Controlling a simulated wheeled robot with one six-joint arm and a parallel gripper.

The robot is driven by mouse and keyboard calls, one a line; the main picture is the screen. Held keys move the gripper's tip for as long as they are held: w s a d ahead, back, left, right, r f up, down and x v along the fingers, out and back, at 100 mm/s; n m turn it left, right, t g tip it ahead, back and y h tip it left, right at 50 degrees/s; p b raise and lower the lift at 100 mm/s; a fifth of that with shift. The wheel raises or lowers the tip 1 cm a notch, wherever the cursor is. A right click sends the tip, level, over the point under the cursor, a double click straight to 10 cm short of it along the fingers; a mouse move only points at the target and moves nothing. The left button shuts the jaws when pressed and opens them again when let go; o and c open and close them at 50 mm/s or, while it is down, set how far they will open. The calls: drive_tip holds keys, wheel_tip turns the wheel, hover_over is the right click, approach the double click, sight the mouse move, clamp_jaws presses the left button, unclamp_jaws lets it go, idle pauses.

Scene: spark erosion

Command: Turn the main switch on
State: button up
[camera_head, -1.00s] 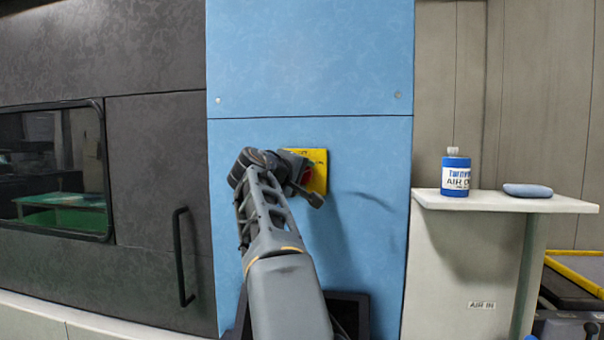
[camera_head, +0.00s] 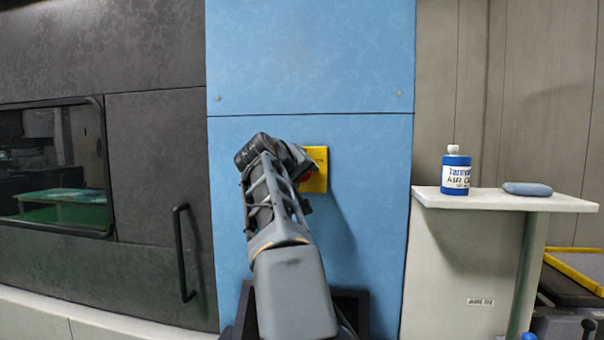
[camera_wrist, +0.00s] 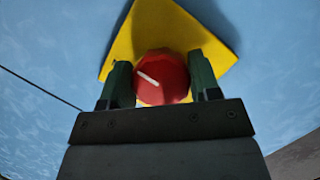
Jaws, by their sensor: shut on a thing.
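The main switch is a red knob (camera_wrist: 163,78) with a white line on a yellow plate (camera_wrist: 195,35), mounted on the blue panel. In the wrist view my gripper (camera_wrist: 165,82) has one green-grey finger on each side of the red knob, shut on it. The white line on the knob lies slanted in that view. In the head view the yellow plate (camera_head: 318,165) shows to the right of my wrist, with only a little of the red knob (camera_head: 306,175) visible. My arm hides the rest of the knob and the fingers there.
The blue panel (camera_head: 370,220) is flat and clear around the switch. A dark cabinet with a black handle (camera_head: 182,250) and a window stands at left. A white shelf (camera_head: 480,200) at right holds a blue bottle (camera_head: 456,172) and a blue-grey pad (camera_head: 527,189).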

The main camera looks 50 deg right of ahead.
drive_tip(key=o, duration=0.9)
drive_tip(key=b+v, duration=0.2)
drive_tip(key=v, duration=1.1)
drive_tip(key=shift+s+a, duration=0.15)
drive_tip(key=shift+a, duration=0.25)
